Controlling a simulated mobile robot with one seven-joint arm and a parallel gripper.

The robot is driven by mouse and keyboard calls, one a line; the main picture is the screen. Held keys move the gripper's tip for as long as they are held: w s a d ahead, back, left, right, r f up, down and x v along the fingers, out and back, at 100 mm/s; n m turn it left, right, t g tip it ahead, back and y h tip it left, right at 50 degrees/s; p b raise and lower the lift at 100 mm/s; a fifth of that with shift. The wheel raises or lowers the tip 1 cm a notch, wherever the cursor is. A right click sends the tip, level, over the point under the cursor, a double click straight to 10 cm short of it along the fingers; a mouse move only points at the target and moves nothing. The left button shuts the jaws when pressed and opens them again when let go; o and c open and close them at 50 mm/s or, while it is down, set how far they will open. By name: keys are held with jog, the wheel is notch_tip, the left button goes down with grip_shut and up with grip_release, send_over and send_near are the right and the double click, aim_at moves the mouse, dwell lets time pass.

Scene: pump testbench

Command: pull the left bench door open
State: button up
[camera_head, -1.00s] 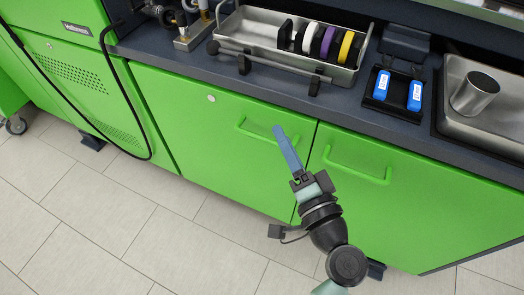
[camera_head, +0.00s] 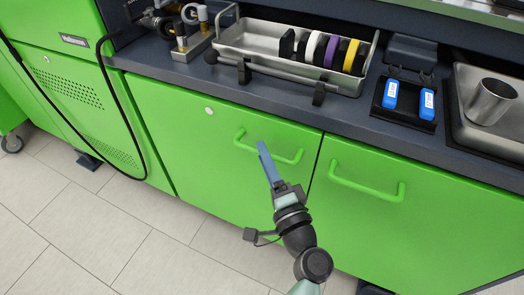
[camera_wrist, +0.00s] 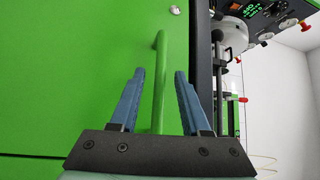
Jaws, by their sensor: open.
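The left bench door (camera_head: 190,130) is a green panel, shut flush with the bench front. Its green bar handle (camera_head: 268,149) runs near the top right of the panel. My gripper (camera_head: 261,146) is at this handle, its blue fingers pointing at the door. In the wrist view my gripper (camera_wrist: 158,75) is open, with one finger on each side of the handle (camera_wrist: 161,70). The handle lies between the fingers, and I see a gap on both sides. The handle's near end is hidden behind the gripper body.
The right bench door (camera_head: 400,205) with its own handle (camera_head: 366,188) is shut beside it. On the worktop stand a metal tray (camera_head: 262,44) with coloured discs, a black holder with blue items (camera_head: 390,95), and a sink with a metal cup (camera_head: 490,101). The tiled floor (camera_head: 130,225) in front is clear.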

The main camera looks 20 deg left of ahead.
jog(key=shift+x, duration=1.05)
jog(key=shift+d, duration=0.1)
grip_shut()
dwell(0.6)
